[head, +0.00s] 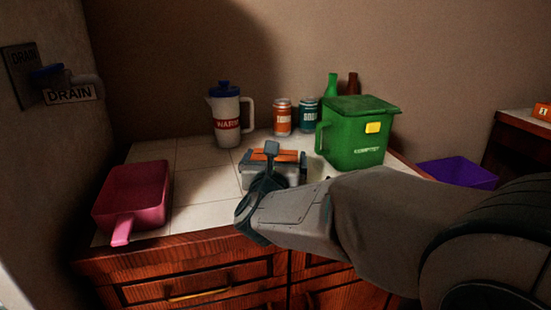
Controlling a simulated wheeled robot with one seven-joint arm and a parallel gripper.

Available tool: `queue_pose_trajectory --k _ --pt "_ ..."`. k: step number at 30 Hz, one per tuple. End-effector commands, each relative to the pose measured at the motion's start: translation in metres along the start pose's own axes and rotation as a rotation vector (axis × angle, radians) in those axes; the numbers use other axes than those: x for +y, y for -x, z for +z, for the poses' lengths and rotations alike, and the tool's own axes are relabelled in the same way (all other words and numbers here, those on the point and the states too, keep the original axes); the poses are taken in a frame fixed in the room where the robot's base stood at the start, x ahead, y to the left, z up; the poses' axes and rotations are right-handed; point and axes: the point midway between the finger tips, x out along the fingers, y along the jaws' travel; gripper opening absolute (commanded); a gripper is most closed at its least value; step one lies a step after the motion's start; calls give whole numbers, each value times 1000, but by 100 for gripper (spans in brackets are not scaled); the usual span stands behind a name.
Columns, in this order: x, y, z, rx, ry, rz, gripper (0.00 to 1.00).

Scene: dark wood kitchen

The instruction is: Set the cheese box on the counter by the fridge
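A grey box with an orange top (284,173) sits on the white-tiled counter (200,187), near its front. No label shows on it, and I cannot tell whether it is the cheese box. My gripper (266,168) reaches in from the right and is directly in front of this box, overlapping it in the picture. A dark finger rises against the orange top. I cannot tell whether the fingers touch the box or how far apart they are. No fridge is visible.
A pink pan (133,192) lies at left. A white jug with a blue lid (227,115), cans (282,118) and bottles (331,86) stand at the back. A lidded green bin (355,135) stands right of the box. A purple container (457,172) is beyond. Tiles between pan and box are clear.

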Motion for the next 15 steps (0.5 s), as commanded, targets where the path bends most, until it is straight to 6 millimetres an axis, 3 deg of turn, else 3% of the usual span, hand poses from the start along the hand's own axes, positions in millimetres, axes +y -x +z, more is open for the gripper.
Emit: queue_pose_trajectory --k 15 --pt "1 99 2 -2 0 3 100"
